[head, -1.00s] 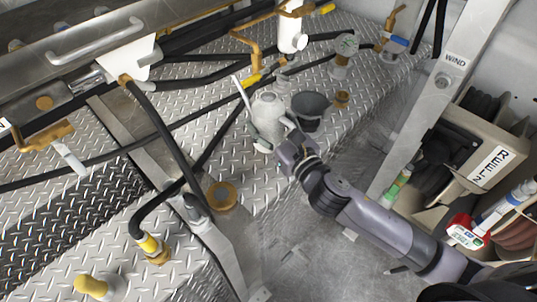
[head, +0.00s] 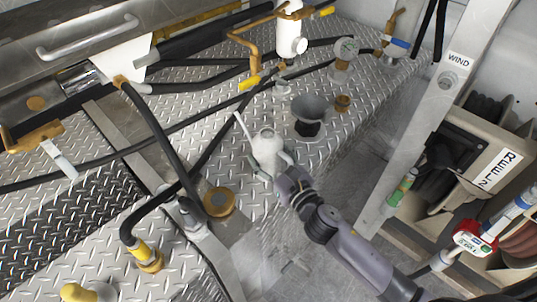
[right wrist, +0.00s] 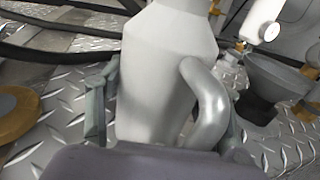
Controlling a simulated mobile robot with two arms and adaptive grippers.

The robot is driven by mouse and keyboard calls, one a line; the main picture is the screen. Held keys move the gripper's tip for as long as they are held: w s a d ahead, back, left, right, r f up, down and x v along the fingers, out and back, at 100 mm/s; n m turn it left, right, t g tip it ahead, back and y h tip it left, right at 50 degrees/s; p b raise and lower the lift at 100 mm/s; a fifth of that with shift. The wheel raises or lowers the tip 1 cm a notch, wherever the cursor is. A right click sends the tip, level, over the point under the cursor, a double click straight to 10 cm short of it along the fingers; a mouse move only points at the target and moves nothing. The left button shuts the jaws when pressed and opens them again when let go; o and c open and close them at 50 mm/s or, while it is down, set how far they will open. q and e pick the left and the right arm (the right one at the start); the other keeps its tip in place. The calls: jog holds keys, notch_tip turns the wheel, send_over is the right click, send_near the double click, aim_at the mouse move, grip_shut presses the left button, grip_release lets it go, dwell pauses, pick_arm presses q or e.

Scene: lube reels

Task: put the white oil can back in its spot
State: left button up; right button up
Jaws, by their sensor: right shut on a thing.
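The white oil can (head: 266,146) is upright, with its thin spout pointing up and to the left in the head view. My right gripper (head: 270,172) is shut on the can from the near side. In the right wrist view the can's pale body (right wrist: 160,75) and curved handle (right wrist: 208,100) fill the middle, with a finger on each side. The can is over or on the diamond-plate deck (head: 330,110); I cannot tell whether its base touches. The can's base is hidden. My left gripper is not in view.
A dark grey funnel (head: 309,112) stands just right of the can. A pressure gauge (head: 346,48) and a white valve post (head: 291,35) rise behind. Black hoses (head: 165,140) cross on the left. A brass cap (head: 220,202) sits in front. The REEL 2 housing (head: 490,165) is at right.

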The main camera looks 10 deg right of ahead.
jog(key=shift+f, duration=0.15)
jog(key=o, duration=1.5)
jog(key=shift+b+v, duration=1.45)
jog(key=shift+v, duration=4.5)
